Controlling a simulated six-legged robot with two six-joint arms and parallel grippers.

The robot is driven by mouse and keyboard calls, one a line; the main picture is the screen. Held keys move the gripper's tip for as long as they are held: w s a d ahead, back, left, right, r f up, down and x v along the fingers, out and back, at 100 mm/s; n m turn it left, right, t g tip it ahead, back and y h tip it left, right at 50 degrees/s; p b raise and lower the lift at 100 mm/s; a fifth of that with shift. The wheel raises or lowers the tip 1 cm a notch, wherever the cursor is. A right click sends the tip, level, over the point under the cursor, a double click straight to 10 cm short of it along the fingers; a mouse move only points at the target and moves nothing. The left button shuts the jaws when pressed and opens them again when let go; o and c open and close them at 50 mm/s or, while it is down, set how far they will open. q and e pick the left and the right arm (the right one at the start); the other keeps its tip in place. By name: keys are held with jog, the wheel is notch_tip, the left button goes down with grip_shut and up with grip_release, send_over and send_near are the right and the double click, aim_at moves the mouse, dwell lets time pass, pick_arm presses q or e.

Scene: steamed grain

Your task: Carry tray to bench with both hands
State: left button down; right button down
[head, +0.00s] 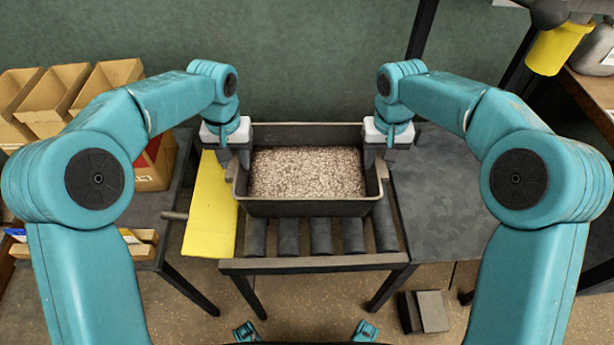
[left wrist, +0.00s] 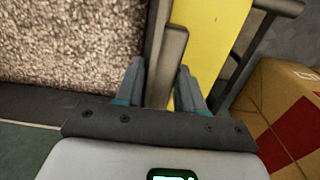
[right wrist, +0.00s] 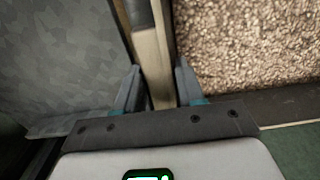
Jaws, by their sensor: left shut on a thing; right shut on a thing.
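A dark tray (head: 307,208) full of pale brown grain (head: 306,172) sits over a roller stand in the middle of the head view. My left gripper (head: 238,165) is at the tray's left side, shut on its side handle; the handle (left wrist: 165,65) lies between the fingers in the left wrist view. My right gripper (head: 378,163) is at the right side, shut on the other handle (right wrist: 151,60), as the right wrist view shows. The tray looks level. Whether its bottom touches the rollers is hidden. A dark flat bench top (head: 450,200) lies to the right.
Rollers (head: 320,236) show in front of the tray. A yellow panel (head: 210,205) stands close on its left. Cardboard bins (head: 105,85) and a box (head: 155,165) are at the left. A yellow container (head: 555,48) hangs at the upper right. Dark blocks (head: 423,312) lie on the floor.

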pick_arm(q)
jog(key=shift+d+r, duration=0.2)
jog(key=shift+d, duration=0.05)
pick_arm(e)
jog(key=shift+a+r, duration=0.2)
jog(key=shift+a, duration=0.05)
